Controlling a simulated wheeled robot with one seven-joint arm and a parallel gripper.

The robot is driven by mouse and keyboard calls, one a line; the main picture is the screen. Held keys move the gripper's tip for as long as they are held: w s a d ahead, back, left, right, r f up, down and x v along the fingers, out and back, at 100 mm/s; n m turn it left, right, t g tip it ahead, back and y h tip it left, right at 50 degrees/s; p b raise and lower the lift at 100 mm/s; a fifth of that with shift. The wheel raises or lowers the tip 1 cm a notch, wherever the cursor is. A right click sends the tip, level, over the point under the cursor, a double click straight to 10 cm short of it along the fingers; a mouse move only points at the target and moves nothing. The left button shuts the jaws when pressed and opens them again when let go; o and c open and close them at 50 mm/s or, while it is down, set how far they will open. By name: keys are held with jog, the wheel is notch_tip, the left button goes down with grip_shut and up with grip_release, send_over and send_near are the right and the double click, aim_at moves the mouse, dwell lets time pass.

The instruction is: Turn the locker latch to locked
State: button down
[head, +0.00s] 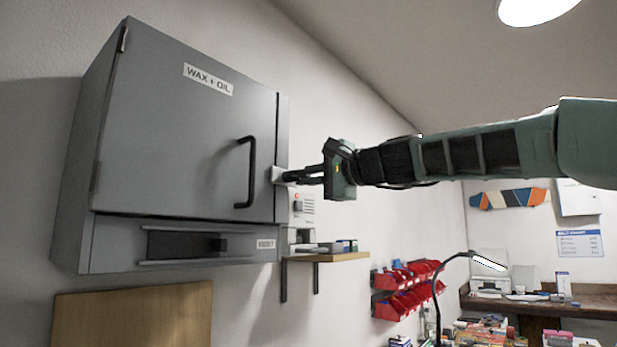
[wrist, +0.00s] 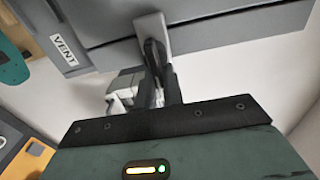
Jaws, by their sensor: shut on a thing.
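The grey locker (head: 190,120) hangs on the wall at the left of the head view, labelled "WAX + OIL", with its door closed flush as far as I can see. Its light grey latch (head: 277,175) sits at the right edge of the door. My gripper (head: 290,177) reaches in from the right and is shut on the latch. In the wrist view the latch (wrist: 152,32) runs up from between the fingers (wrist: 158,68) against the locker (wrist: 215,25). The fingers cover part of the latch, and I cannot tell its exact turn.
A black door handle (head: 250,172) stands out left of the latch. A small wooden shelf (head: 335,257) with items is below my gripper. Red bins (head: 405,290) and a desk lamp (head: 487,263) are lower right. The space above my arm is clear.

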jog(key=shift+s+a+f, duration=0.2)
jog(key=shift+a+f, duration=0.1)
jog(key=shift+a, duration=0.05)
jog(key=c, duration=1.5)
grip_release()
jog(key=shift+s+a+r, duration=0.1)
jog(key=shift+r, duration=0.05)
jog(key=shift+d, duration=0.35)
jog(key=shift+b+v, duration=4.7)
jog(key=shift+v, duration=3.8)
